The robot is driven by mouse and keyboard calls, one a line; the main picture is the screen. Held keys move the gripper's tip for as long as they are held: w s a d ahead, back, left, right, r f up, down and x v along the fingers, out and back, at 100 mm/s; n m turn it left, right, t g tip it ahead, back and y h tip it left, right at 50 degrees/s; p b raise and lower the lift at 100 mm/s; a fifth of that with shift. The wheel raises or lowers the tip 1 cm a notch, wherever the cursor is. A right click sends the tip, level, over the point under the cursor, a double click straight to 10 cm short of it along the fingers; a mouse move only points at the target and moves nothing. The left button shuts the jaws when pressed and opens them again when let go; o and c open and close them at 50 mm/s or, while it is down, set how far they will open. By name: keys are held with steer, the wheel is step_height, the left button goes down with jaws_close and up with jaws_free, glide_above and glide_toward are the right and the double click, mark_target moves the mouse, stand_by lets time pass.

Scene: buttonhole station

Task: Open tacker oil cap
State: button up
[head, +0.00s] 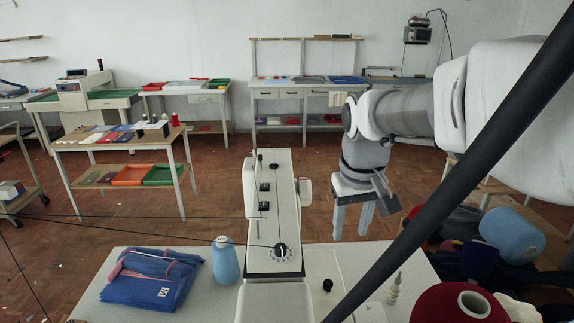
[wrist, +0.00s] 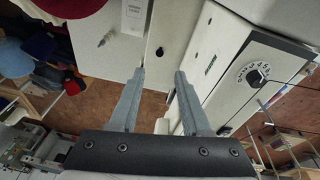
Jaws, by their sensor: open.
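I cannot tell which black piece is the oil cap. My gripper (head: 352,225) is open and empty, pointing down to the right of the machine. Its fingers (wrist: 160,76) are apart with nothing between them.
A small white spouted item (head: 394,288) and a dark red cone (head: 463,303) are at right. A dark diagonal bar (head: 470,160) crosses the head view. Side tables stand behind; floor between is clear.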

steer(key=g+p, duration=0.1)
steer(key=g, duration=0.1)
glide_toward(329, 281)
steer(key=shift+n+y, duration=0.3)
steer(key=shift+n, duration=0.1)
steer(key=f, duration=0.8)
steer(key=shift+w+d, duration=0.1)
steer(key=shift+d, duration=0.1)
jaws_close()
